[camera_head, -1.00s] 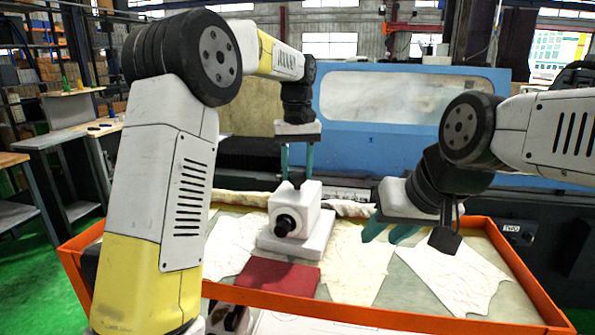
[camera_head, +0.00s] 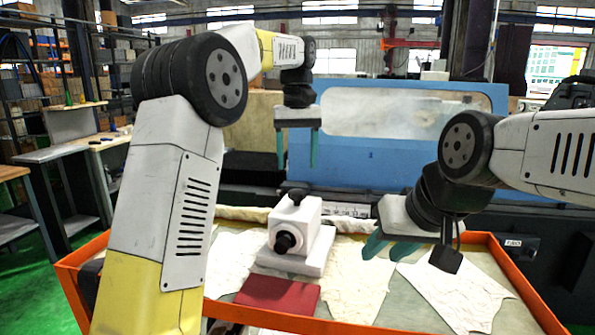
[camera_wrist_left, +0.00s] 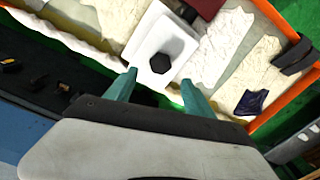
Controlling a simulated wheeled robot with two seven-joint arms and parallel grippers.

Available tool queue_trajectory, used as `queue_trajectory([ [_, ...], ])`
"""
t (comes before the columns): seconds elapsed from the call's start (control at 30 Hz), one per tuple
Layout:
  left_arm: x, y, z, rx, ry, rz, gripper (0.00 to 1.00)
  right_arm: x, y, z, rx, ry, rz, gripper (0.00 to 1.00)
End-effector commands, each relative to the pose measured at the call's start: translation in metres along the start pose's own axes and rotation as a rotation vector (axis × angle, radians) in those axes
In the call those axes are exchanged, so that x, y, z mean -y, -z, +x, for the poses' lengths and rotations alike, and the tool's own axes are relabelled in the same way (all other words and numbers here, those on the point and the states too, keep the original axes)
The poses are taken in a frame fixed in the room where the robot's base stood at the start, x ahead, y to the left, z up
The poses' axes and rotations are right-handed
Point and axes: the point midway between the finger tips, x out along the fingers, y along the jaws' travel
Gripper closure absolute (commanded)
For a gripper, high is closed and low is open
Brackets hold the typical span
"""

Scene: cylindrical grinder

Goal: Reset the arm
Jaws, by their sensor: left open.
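My left gripper (camera_head: 297,150) hangs above and behind the white block-shaped fixture (camera_head: 297,226), with its two teal fingers apart and nothing between them. In the left wrist view the left gripper's fingers (camera_wrist_left: 160,92) are spread, with the fixture (camera_wrist_left: 155,45) and its dark knob beyond them. My right gripper (camera_head: 390,247) is at the right, over the orange-rimmed tray. Its teal fingers look apart and I see nothing between them.
The orange-rimmed tray (camera_head: 522,277) holds the fixture, a dark red block (camera_head: 278,294) and pale crumpled cloths (camera_head: 455,292). A blue machine (camera_head: 400,155) with a window stands behind it. Side tables (camera_head: 60,150) stand at the left.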

Motion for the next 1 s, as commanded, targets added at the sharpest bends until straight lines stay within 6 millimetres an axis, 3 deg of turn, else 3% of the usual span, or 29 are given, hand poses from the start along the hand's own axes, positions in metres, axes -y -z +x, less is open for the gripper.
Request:
queue_trajectory([
  [0.33,0.001,-0.001,-0.003,-0.001,-0.001,0.000,0.38,0.000,0.000,0.000,0.000,0.000,0.000,0.64],
  [0.47,0.014,-0.009,-0.010,-0.022,-0.020,0.007,0.38,0.000,0.000,0.000,0.000,0.000,0.000,0.64],
  [0.57,0.036,-0.026,-0.018,-0.059,-0.054,0.023,0.38,0.000,0.000,0.000,0.000,0.000,0.000,0.64],
  [0.73,0.081,-0.073,-0.024,-0.156,-0.123,0.061,0.38,0.000,0.000,0.000,0.000,0.000,0.000,0.64],
  [1.0,0.135,-0.164,0.002,-0.333,-0.196,0.114,0.38,0.000,0.000,0.000,0.000,0.000,0.000,0.64],
])
